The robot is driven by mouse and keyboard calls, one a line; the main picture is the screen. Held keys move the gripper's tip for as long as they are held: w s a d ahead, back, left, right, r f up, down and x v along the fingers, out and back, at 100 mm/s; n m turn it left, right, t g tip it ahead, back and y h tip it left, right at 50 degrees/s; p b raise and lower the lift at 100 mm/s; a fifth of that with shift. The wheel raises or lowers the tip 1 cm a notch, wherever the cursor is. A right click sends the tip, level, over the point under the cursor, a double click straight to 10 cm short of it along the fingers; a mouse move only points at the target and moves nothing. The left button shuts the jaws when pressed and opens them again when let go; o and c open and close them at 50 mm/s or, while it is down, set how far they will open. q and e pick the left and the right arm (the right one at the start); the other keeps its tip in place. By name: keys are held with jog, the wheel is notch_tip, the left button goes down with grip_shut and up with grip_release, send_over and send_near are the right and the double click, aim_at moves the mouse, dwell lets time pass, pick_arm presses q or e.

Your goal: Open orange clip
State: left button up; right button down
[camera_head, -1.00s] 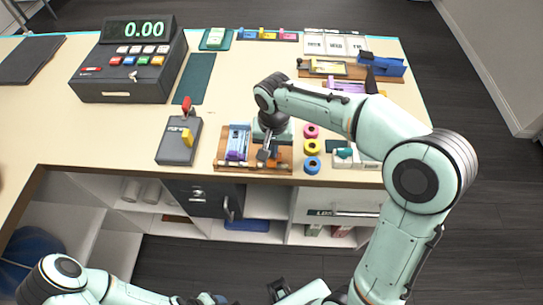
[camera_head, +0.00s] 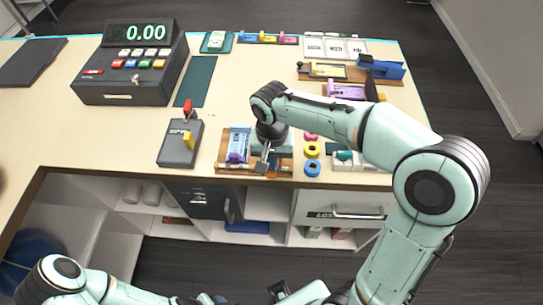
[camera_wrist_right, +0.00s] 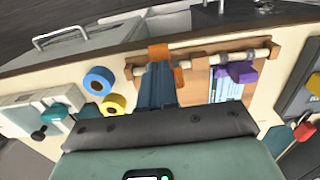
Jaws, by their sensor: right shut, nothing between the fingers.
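The orange clip (camera_wrist_right: 158,52) is at the left end of a pale rod (camera_wrist_right: 222,59) in the right wrist view. The rod runs along a wooden board (camera_wrist_right: 199,84). My right gripper (camera_wrist_right: 160,72) is shut and empty. Its fingertips overlap the clip in this view, and they hide part of it; I cannot tell whether they touch. In the head view my right gripper (camera_head: 263,166) points down over the right part of the board (camera_head: 225,168). A purple clip (camera_wrist_right: 240,72) is on the same rod, over a blue-white card (camera_wrist_right: 227,90).
Blue (camera_head: 312,168) and yellow (camera_head: 312,150) rings lie just right of the board. A grey box with red and yellow levers (camera_head: 178,148) stands left of it. A cash register (camera_head: 130,75) is at the back left. The counter's front edge is close to the board.

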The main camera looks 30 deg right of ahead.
pick_arm(q)
jog(key=shift+t, duration=0.3)
jog(key=w+r+p, duration=0.1)
jog(key=w+r, duration=0.1)
jog(key=w+r+p, duration=0.1)
jog(key=r+p, duration=0.1)
jog(key=shift+w+r, duration=0.25)
jog(key=shift+w, duration=0.1)
pick_arm(e)
notch_tip(320, 180, up, 7)
jog(key=shift+s+a+f, duration=0.15)
jog(key=shift+a, duration=0.05)
pick_arm(q)
jog(key=shift+s, duration=0.1)
pick_arm(e)
jog(key=shift+s, duration=0.1)
